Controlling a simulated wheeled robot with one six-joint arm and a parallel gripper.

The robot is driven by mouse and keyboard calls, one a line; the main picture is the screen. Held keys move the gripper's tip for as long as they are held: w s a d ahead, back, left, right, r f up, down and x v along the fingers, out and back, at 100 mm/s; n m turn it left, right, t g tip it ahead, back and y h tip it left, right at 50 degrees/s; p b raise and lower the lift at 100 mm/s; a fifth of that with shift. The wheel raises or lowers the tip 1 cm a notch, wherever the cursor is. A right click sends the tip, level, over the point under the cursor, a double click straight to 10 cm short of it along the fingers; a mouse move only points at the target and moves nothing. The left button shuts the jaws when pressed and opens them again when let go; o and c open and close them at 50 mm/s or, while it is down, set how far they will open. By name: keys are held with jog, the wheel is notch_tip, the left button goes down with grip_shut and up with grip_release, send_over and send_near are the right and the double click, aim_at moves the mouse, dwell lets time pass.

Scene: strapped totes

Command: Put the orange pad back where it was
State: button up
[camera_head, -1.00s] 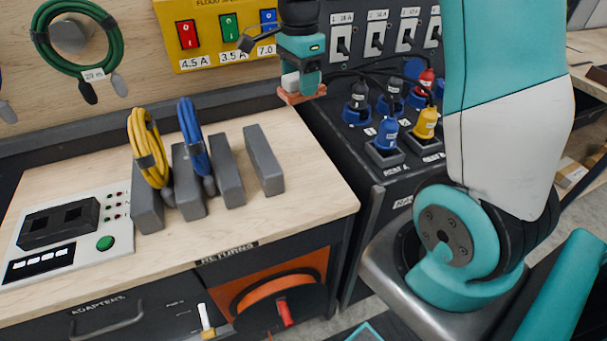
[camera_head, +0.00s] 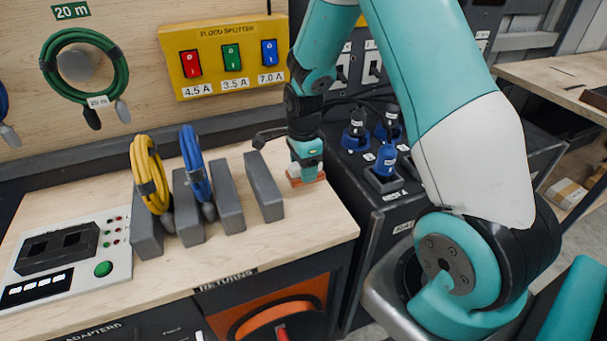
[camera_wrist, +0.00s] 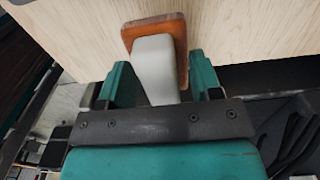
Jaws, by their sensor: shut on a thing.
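The orange pad (camera_head: 308,181) is a flat block with a grey handle, held under my gripper (camera_head: 304,166) at the right end of the wooden bench top (camera_head: 315,226). In the wrist view the orange pad (camera_wrist: 183,62) shows behind its pale grey handle (camera_wrist: 155,66), with wood behind it. My gripper (camera_wrist: 158,88) is shut on that handle, a teal finger on each side. The pad is at or just above the wood; I cannot tell whether it touches.
Several grey upright dividers (camera_head: 263,187) stand left of the pad, with yellow (camera_head: 150,177) and blue cable coils (camera_head: 194,165) hung among them. The black cabinet (camera_head: 378,205) with plugs and cables adjoins on the right. Bare wood lies in front of the pad.

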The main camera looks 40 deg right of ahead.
jog(key=shift+f, duration=1.6)
jog(key=shift+f, duration=0.15)
jog(key=o, duration=0.9)
